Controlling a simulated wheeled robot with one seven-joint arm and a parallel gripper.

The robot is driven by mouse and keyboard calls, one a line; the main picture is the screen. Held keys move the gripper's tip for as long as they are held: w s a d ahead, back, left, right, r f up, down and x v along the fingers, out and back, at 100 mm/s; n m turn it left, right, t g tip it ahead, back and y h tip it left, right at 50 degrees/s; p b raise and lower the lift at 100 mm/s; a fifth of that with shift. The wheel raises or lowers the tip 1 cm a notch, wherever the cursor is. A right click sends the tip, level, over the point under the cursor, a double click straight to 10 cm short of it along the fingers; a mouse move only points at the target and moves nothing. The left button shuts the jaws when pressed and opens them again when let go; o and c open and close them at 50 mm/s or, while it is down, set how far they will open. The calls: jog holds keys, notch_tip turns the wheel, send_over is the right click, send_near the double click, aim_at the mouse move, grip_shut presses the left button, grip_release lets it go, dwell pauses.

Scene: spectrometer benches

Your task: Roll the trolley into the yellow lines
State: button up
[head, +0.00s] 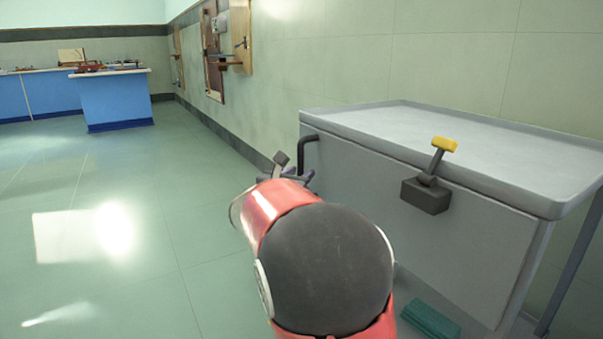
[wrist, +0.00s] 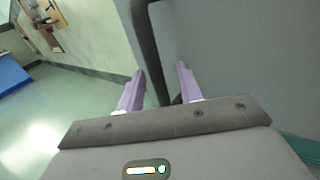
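The trolley (head: 420,215) is a grey box-sided cart with a rimmed top, standing along the wall at the right. Its black handle (head: 302,152) is at its left end; the handle (wrist: 149,45) also shows in the wrist view. A dark block with a yellow-tipped lever (head: 443,146) is on its side. My gripper (wrist: 160,72) is open, with its purple fingers apart. The handle's bar appears between the fingers, with gaps on both sides; I cannot tell how deep it sits. In the head view my arm partly hides the gripper. No yellow lines are in view.
Open green floor (head: 120,235) lies to the left. Blue benches (head: 114,98) stand at the far left. Wooden boards (head: 238,38) hang on the wall behind the trolley. A green block (head: 431,319) is low by the trolley's base.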

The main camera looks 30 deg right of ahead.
jog(key=v, duration=0.6)
dwell(0.3)
jog(key=s+a+f+m+g+y+p, duration=0.15)
jog(key=s+m+g+y+p, duration=0.45)
jog(key=s+m, duration=1)
jog(key=s+a+f+m+t+y+p, duration=0.1)
jog(key=s+a+m+y+p, duration=0.4)
jog(key=s+a, duration=0.8)
jog(key=m+y, duration=0.3)
jog(key=m, duration=0.1)
jog(key=shift+s+a+y, duration=0.25)
jog(key=shift+a+y, duration=0.05)
jog(key=shift+a, duration=0.05)
